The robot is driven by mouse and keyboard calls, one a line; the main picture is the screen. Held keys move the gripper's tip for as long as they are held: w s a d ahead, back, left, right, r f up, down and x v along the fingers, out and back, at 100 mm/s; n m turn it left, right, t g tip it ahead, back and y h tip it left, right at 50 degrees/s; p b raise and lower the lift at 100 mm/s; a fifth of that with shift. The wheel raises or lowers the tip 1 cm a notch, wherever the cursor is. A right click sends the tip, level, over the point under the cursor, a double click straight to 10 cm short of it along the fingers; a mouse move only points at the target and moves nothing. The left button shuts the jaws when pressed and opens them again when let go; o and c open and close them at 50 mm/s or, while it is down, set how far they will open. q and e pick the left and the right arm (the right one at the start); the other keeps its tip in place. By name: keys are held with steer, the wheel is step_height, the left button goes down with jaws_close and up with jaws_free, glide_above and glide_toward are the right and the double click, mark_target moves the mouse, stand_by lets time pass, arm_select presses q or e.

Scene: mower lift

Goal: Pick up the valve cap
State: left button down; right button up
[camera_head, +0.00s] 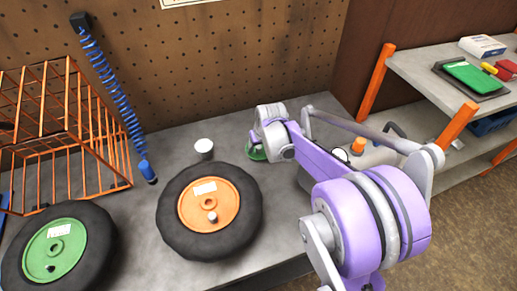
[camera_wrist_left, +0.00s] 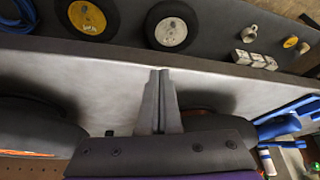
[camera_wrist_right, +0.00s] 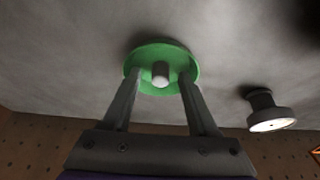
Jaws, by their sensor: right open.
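A small pale grey cylinder, which looks like the valve cap (camera_wrist_right: 160,74), stands in the middle of a round green dish (camera_wrist_right: 148,52) in the right wrist view. My right gripper (camera_wrist_right: 160,80) is open, with a finger on each side of the cap and over the dish's near rim; I see no contact with the cap. In the head view my right gripper hides the cap and covers most of the green dish (camera_head: 255,153). My left gripper (camera_wrist_left: 160,73) shows only in the left wrist view; its fingers are together and nothing shows between them.
On the bench, a wheel with an orange hub (camera_head: 188,205) and a wheel with a green hub (camera_head: 50,245) lie left of the dish. A white-topped pot (camera_head: 204,148) stands behind the orange-hub wheel. An orange wire basket (camera_head: 60,130) and a blue coiled hose (camera_head: 115,90) are farther left.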

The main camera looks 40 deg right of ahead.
steer(key=shift+c, duration=0.2)
jaws_close()
